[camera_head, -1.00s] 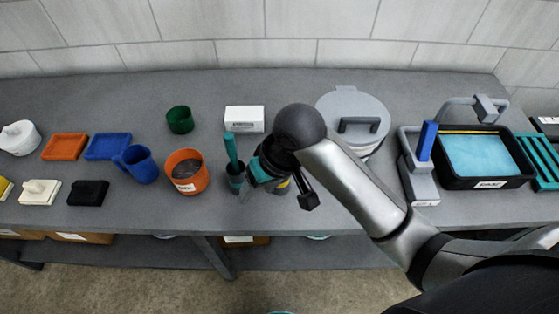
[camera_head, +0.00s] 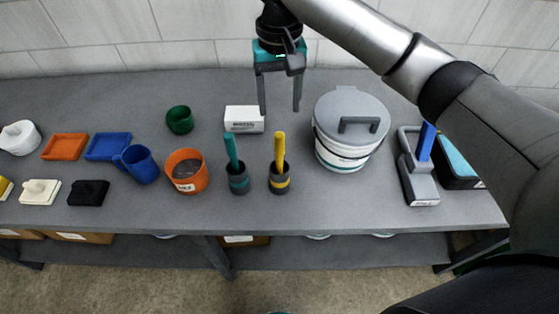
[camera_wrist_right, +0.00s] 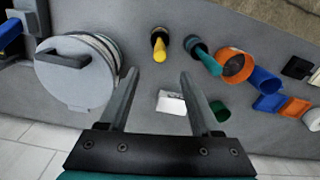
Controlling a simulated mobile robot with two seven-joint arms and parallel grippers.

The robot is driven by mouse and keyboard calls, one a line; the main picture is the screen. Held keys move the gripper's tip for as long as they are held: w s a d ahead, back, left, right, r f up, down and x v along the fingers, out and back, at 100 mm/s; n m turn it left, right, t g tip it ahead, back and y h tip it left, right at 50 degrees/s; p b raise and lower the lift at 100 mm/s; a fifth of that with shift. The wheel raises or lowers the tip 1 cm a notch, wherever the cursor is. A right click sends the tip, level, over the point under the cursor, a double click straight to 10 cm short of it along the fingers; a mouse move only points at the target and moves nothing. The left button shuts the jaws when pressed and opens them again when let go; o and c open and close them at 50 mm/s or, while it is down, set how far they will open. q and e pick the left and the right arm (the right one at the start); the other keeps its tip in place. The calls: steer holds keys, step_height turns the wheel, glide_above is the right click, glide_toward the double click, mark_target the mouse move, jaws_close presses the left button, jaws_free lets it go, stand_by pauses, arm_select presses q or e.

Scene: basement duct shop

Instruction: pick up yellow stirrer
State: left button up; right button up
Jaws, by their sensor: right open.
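The yellow stirrer (camera_head: 280,150) stands upright in a dark cup with a yellow band (camera_head: 279,184) on the grey table. It also shows in the right wrist view (camera_wrist_right: 159,49), beyond the fingertips. My right gripper (camera_head: 280,108) is open and empty, fingers pointing down, above and behind the yellow stirrer. In the right wrist view its two fingers (camera_wrist_right: 158,75) frame bare table and a white box. A teal stirrer (camera_head: 231,150) stands in a similar cup just left of the yellow one. My left gripper is not in view.
A white lidded bucket (camera_head: 340,160) stands close right of the yellow stirrer. An orange pot (camera_head: 187,181) is left of the teal stirrer, and a white box (camera_head: 244,119) lies behind. A blue-handled grey tool (camera_head: 420,187) is farther right. The table front is clear.

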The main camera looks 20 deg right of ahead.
mark_target(280, 149)
step_height(280, 149, down, 14)
steer(key=shift+s+f, duration=0.15)
steer(key=shift+f, duration=0.05)
stand_by(0.4)
steer(key=shift+c, duration=0.2)
jaws_close()
